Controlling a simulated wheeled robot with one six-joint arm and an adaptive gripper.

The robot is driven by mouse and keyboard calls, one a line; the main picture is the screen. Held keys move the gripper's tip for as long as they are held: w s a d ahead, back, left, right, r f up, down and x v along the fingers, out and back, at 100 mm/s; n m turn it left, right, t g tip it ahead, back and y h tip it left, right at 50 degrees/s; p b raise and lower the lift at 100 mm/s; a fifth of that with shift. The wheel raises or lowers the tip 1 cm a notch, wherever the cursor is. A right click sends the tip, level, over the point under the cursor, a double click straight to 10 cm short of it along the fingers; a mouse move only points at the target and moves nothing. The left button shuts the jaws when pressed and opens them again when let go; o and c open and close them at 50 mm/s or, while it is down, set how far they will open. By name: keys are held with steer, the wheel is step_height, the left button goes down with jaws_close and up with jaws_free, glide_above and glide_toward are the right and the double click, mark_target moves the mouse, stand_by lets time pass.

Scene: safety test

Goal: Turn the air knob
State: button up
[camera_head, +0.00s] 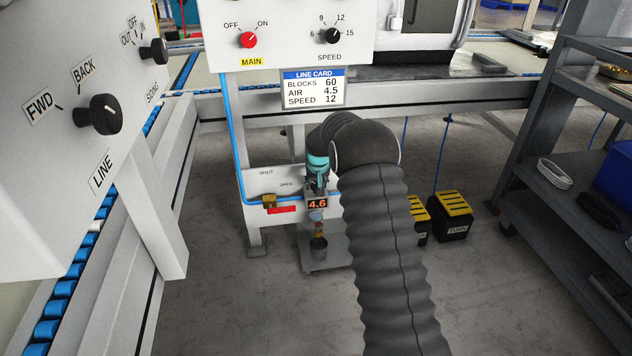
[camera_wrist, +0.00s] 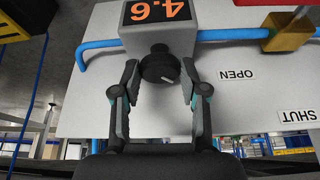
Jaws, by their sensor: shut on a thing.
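The air knob (camera_wrist: 160,68) is black and round with a pale pointer line. It sits on a grey regulator box (camera_wrist: 155,42) below an orange readout (camera_wrist: 158,11) in the upside-down wrist view. My gripper (camera_wrist: 160,80) has one finger on each side of the knob and is shut on it. In the head view my gripper (camera_head: 318,184) is at the panel under the bench, just above the readout (camera_head: 317,204), which shows 4.6. My arm and gripper hide the knob there. The line card (camera_head: 313,88) reads blocks 60, air 4.5, speed 12.
A brass valve (camera_head: 269,201) with a red handle (camera_head: 281,210) sits left of the readout, near SHUT and OPEN labels. A blue air hose (camera_head: 234,140) runs down to it. Yellow-topped pedals (camera_head: 453,210) stand on the floor at right. A dark shelf cart (camera_head: 560,200) stands farther right.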

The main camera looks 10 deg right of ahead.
steer(key=shift+n, duration=0.4)
steer(key=o, duration=1.1)
steer(key=shift+f, duration=0.1)
steer(key=shift+r, duration=0.2)
steer(key=v, duration=1.1)
steer(key=shift+s+d+r, duration=0.2)
steer(key=shift+s+r, duration=0.1)
